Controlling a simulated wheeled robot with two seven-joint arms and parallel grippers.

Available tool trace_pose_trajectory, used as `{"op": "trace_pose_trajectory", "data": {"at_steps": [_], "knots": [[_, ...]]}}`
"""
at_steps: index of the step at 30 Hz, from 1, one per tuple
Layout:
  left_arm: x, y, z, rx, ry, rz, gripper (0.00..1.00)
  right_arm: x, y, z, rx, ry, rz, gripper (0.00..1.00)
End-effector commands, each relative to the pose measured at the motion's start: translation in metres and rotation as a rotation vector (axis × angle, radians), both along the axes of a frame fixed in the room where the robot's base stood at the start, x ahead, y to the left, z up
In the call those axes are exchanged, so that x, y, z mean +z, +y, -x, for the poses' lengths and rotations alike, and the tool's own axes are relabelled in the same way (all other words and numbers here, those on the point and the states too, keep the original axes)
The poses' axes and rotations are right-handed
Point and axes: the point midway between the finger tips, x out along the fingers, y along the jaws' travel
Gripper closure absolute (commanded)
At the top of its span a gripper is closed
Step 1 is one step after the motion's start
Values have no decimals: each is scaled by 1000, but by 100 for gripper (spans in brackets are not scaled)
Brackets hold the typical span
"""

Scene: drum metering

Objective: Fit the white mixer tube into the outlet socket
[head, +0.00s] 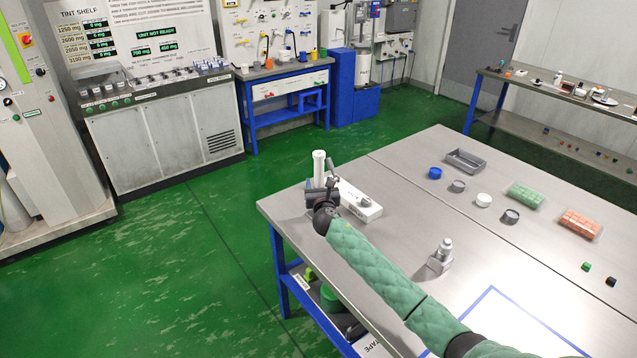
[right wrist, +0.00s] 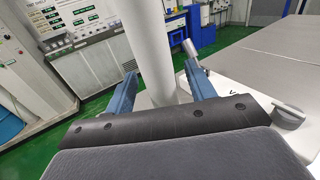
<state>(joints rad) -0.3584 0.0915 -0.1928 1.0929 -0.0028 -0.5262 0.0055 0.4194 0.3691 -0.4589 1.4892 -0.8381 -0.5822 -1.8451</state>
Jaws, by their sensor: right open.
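The white mixer tube (head: 319,166) stands upright near the far left corner of the table. In the right wrist view the tube (right wrist: 154,50) rises between the two blue fingers of my right gripper (right wrist: 160,68). The fingers are open, one on each side of it, with visible gaps. In the head view my right gripper (head: 320,191) is at the lower part of the tube and hides its foot. A white block (head: 359,201) lies just right of it. I cannot make out the outlet socket for certain. My left gripper is out of view.
A grey fixture with a pale upright cylinder (head: 440,256) stands nearer on the table (head: 400,170). Caps, a grey tray (head: 466,161) and boxes of green (head: 525,197) and orange pieces (head: 580,224) lie farther right. The left table edge is close to my right gripper.

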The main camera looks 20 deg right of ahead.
Motion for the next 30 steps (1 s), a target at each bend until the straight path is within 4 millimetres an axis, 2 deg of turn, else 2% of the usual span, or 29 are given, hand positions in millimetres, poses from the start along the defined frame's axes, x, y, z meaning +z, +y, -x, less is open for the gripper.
{"op": "trace_pose_trajectory", "data": {"at_steps": [6, 12, 30], "knots": [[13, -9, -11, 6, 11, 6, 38, -2, 5, 33, 1, -1, 1, 45], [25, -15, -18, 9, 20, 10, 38, 0, 9, 53, 1, -2, 0, 45], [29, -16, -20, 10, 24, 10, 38, 1, 10, 58, 0, -1, 0, 45]]}}
